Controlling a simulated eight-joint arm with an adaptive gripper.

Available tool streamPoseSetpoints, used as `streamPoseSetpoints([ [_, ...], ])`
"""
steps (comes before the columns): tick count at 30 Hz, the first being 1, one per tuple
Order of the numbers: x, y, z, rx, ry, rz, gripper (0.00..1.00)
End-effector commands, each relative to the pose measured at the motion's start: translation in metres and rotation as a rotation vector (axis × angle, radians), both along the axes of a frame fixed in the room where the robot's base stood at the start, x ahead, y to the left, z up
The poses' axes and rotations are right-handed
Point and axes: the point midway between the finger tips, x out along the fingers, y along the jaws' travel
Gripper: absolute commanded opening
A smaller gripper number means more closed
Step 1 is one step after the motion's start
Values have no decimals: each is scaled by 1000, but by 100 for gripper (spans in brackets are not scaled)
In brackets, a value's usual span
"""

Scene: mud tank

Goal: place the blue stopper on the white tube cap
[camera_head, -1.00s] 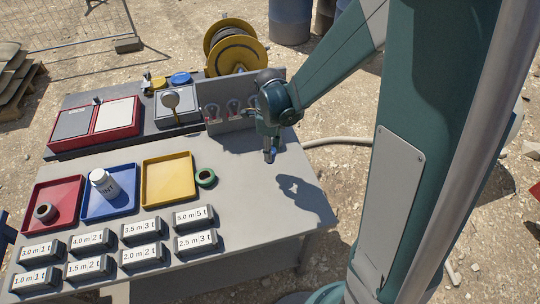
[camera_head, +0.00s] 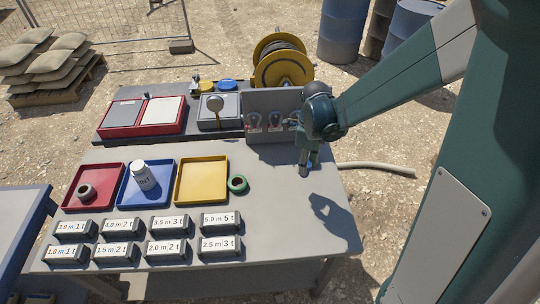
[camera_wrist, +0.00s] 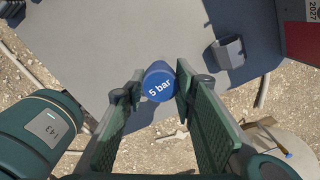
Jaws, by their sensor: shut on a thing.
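The blue stopper (camera_wrist: 158,82), a short cylinder marked "5 bar", sits between the two green fingers of my gripper (camera_wrist: 157,90) in the wrist view. The fingers are shut on it. In the head view my gripper (camera_head: 304,168) hangs over the right part of the grey table, just in front of the upright grey panel. Only a small bit of blue shows at its tip there. I cannot make out a white tube cap with certainty. A small grey cup-like piece (camera_wrist: 228,52) stands on the table ahead and to the right in the wrist view.
Red (camera_head: 72,203), blue (camera_head: 127,202) and yellow (camera_head: 202,180) trays lie to the left. Labelled blocks line the front. The table's right end is clear.

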Motion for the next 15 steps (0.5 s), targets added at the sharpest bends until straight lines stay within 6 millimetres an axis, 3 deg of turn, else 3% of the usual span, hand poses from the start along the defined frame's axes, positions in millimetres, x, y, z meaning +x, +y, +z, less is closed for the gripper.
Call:
streamPoseSetpoints([
  [10,2,3,1,0,0,8,15],
  [15,12,16,7,0,0,47,15],
])
